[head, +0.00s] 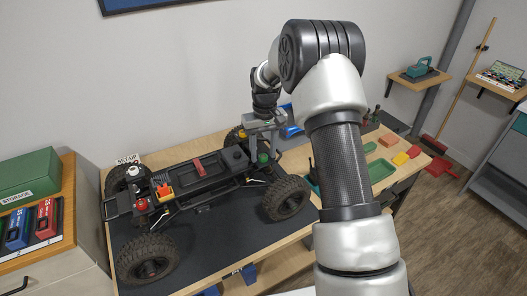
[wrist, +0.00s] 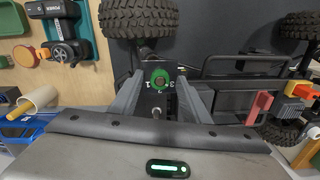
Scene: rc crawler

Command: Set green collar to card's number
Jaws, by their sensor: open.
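The green collar (head: 263,158) sits on the far right part of the black crawler chassis (head: 205,175), near a wheel. In the wrist view the green collar (wrist: 160,78) is a ring with a dark centre, with small white numerals on the dark plate around it; a 1 and a 3 seem to show. My gripper (wrist: 158,76) is open, its two grey fingers on either side of the collar. I cannot tell whether they touch it. In the head view my gripper (head: 264,140) points down over the collar.
Big black tyres (head: 287,198) stand close to my gripper. Orange and red parts (head: 163,190) rise from the chassis. Green trays (head: 380,170) and coloured blocks lie on the bench to the right. A storage cabinet (head: 68,190) stands at left. The dark mat (head: 215,245) is clear in front.

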